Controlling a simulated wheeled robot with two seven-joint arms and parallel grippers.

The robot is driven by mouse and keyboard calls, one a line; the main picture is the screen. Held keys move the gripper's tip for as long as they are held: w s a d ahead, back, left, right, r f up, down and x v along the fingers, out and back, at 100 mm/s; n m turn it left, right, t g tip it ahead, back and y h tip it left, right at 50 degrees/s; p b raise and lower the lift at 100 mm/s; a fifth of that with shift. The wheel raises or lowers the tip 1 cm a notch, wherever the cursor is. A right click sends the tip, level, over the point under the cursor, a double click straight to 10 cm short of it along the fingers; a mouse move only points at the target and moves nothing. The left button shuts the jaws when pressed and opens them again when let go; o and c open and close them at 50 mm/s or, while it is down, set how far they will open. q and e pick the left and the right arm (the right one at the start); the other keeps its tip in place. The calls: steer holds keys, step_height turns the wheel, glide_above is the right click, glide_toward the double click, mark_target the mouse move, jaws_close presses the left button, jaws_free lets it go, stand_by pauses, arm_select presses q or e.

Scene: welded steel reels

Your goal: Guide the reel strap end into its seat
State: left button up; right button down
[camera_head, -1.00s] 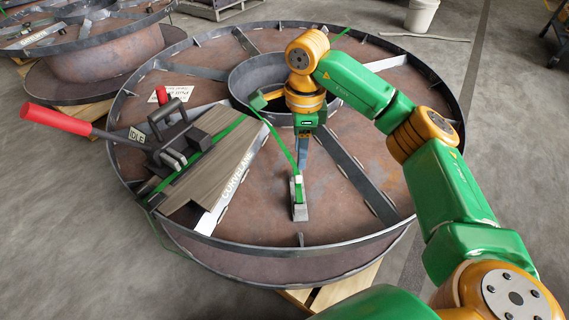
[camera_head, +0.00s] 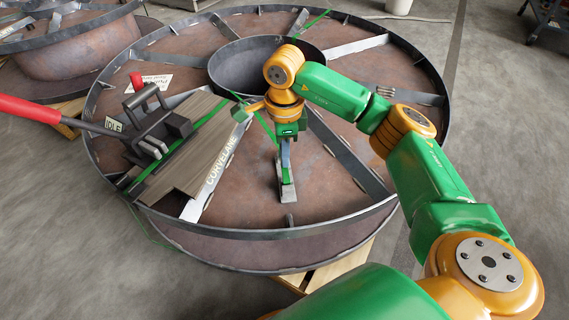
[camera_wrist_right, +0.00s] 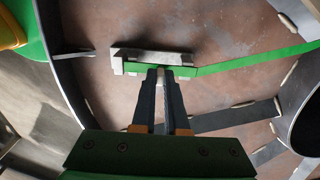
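The green strap (camera_head: 268,129) slants down to my right gripper (camera_head: 286,176); it also crosses the wrist view (camera_wrist_right: 255,58) from the right. My right gripper is low over the reel, its fingers (camera_wrist_right: 160,75) close together on the strap end (camera_wrist_right: 182,70), with a small pale piece between the tips. The seat, a pale grey metal bracket (camera_wrist_right: 150,54) on the reel floor, lies right at the fingertips; it also shows in the head view (camera_head: 288,192). The strap end lies along the bracket's near side; whether it is fully inside, I cannot tell. My left gripper is not in view.
The large steel reel (camera_head: 235,232) has a raised rim, spokes (camera_head: 345,152) and a central hub ring (camera_head: 225,75). Another reel (camera_head: 75,55) stands behind at left.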

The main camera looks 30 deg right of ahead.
steer(key=shift+r, duration=0.3)
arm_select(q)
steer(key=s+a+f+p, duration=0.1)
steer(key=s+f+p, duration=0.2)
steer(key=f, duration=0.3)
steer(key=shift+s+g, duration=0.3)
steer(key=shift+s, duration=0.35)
arm_select(e)
step_height(320, 180, up, 10)
steer(key=shift+f, duration=0.25)
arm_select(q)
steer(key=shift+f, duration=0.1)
